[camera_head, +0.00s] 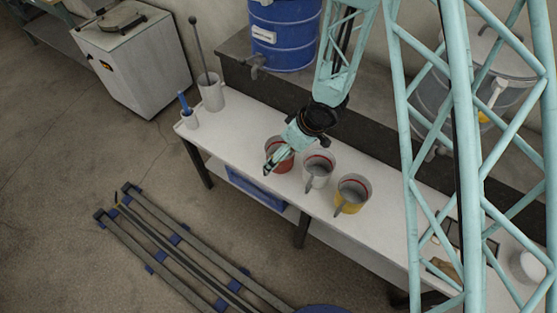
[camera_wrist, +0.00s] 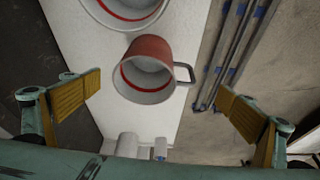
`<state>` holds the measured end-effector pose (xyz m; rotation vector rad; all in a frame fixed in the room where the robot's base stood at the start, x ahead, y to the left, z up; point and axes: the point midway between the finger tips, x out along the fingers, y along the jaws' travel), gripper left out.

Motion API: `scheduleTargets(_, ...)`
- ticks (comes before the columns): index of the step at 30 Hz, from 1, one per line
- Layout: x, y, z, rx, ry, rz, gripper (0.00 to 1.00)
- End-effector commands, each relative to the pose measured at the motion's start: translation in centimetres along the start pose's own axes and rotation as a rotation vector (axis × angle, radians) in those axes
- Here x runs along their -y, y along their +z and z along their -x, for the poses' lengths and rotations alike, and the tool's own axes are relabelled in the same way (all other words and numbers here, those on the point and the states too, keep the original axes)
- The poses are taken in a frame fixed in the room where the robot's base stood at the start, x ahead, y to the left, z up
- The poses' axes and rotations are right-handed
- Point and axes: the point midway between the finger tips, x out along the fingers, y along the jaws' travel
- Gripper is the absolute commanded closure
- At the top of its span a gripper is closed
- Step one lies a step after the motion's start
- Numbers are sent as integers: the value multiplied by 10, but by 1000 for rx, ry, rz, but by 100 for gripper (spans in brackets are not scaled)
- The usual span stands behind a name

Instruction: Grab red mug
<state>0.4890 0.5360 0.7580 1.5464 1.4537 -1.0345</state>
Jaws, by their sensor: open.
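The red mug (camera_head: 283,165) stands on the white table (camera_head: 240,133), first in a row of three mugs. My gripper (camera_head: 281,154) is at it and partly hides it in the head view. In the wrist view the red mug (camera_wrist: 150,66) lies ahead, between and beyond the open fingers, with its dark handle pointing right. My gripper (camera_wrist: 158,100) is open, with yellow-padded fingers wide apart and nothing between the pads. I cannot tell whether any part touches the mug.
A white mug (camera_head: 318,168) and a yellow mug (camera_head: 352,193) stand close to the right of the red one. A tall grey container (camera_head: 212,93) with a ladle and a small cup (camera_head: 190,119) stand at the left end. A blue barrel (camera_head: 285,38) is behind. The table is clear left of the red mug.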

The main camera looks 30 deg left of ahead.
Motion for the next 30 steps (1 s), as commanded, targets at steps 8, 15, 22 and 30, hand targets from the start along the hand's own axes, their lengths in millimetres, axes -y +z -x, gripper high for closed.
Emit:
scheduleTargets(8,0,0,-34,0,0,0,0)
scheduleTargets(15,0,0,-44,0,0,0,0)
scheduleTargets(22,0,0,-44,0,0,0,0)
scheduleTargets(30,-1,0,-51,0,0,1,0)
